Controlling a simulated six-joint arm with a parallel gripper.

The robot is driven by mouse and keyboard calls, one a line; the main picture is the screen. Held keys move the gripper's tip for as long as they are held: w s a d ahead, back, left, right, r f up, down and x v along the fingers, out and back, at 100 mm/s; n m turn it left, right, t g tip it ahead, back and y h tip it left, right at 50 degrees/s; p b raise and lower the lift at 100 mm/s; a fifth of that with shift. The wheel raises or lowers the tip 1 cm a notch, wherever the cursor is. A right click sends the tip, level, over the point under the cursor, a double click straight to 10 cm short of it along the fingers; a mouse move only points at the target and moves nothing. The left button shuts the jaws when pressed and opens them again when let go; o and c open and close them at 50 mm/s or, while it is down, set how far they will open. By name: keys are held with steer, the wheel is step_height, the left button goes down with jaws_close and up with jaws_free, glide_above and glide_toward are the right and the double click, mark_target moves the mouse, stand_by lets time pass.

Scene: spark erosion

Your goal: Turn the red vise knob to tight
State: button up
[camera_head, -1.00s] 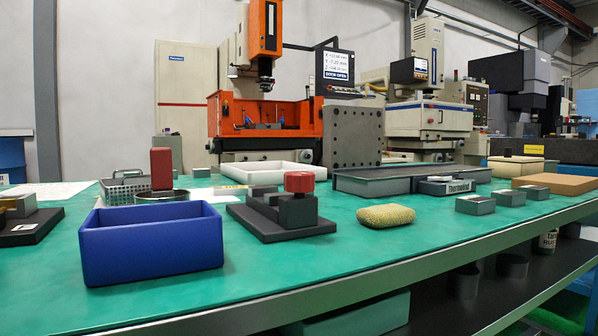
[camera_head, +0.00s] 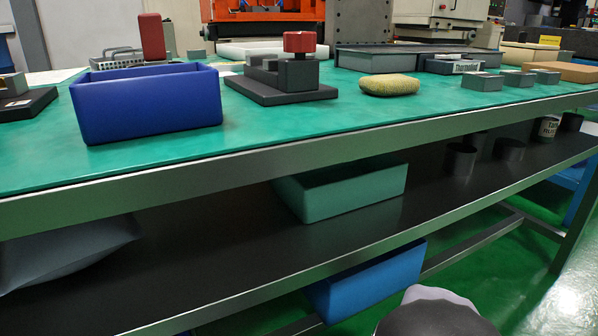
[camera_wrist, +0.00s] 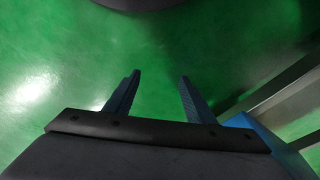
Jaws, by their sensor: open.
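The red vise knob (camera_head: 299,42) sits on top of the dark grey vise (camera_head: 282,78), which stands on the green bench top in the head view. The knob's marking for tight or loose is too small to tell. My gripper (camera_wrist: 158,80) shows in the wrist view with its two fingers apart and nothing between them. It hangs over the green floor, away from the vise. The fingertips do not show in the head view.
On the green bench top (camera_head: 270,130), a blue bin (camera_head: 150,108) stands left of the vise. A yellow sponge (camera_head: 389,85) lies to its right, with several small grey blocks beyond. A lower shelf (camera_head: 200,235) holds a green box (camera_head: 345,192).

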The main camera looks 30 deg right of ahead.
steer(key=s+d+r+m+p, duration=0.1)
steer(key=s+d+r+p, duration=0.1)
steer(key=s+d+p, duration=0.15)
step_height(320, 180, up, 72)
steer(key=n+g+y+p, duration=0.15)
steer(key=n+p, duration=3.15)
steer(key=p, duration=3.6)
glide_above(300, 43)
steer(key=w, duration=0.2)
steer(key=shift+s+d, duration=0.1)
steer(key=shift+d, duration=0.25)
steer(key=shift+f+p, duration=0.65)
steer(key=shift+f, duration=3)
